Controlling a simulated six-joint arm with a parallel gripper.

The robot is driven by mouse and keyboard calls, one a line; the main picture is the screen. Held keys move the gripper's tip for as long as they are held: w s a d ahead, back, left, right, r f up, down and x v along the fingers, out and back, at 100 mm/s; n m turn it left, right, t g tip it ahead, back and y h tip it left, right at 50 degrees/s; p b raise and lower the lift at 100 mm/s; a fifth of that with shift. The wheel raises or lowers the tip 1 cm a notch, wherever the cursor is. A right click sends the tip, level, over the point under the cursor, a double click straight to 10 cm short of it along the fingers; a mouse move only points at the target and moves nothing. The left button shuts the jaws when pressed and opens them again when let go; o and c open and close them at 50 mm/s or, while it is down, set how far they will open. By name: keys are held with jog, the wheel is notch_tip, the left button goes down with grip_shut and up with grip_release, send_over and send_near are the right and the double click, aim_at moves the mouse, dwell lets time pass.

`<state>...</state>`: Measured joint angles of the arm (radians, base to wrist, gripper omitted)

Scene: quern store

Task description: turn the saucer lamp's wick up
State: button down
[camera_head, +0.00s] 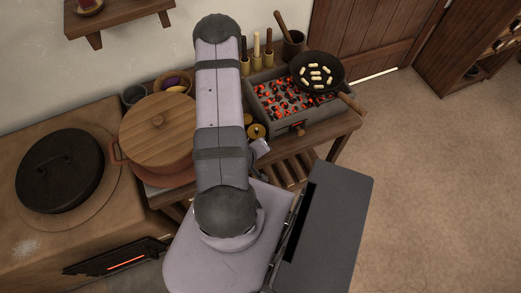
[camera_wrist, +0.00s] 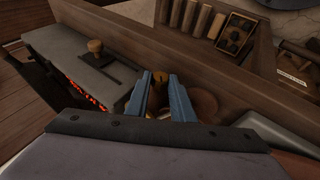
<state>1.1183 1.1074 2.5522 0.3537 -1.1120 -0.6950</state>
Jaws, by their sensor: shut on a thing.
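In the wrist view my gripper (camera_wrist: 160,82) has its two blue fingers close together, shut on a small brass-yellow piece (camera_wrist: 157,97) that shows between them. It looks like part of the saucer lamp, but the fingers cover most of it and I cannot make out the wick. In the head view small brass-yellow round shapes, seemingly the saucer lamp (camera_head: 256,131), show just right of my arm, beside the coal brazier. I cannot tell whether the lamp is lit.
The glowing brazier (camera_head: 285,97) holds a black pan (camera_head: 317,70) close to the right. A lidded wooden-topped pot (camera_head: 158,130) stands left of my arm. Several upright handles and a cup (camera_head: 292,44) stand behind. A brown round thing (camera_wrist: 205,104) lies close right of my fingers.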

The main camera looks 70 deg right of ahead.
dwell(0.3)
jog(key=c, duration=1.5)
grip_release()
jog(key=shift+c, duration=0.2)
notch_tip(320, 180, up, 10)
jog(key=p, duration=0.9)
jog(key=shift+p, duration=0.35)
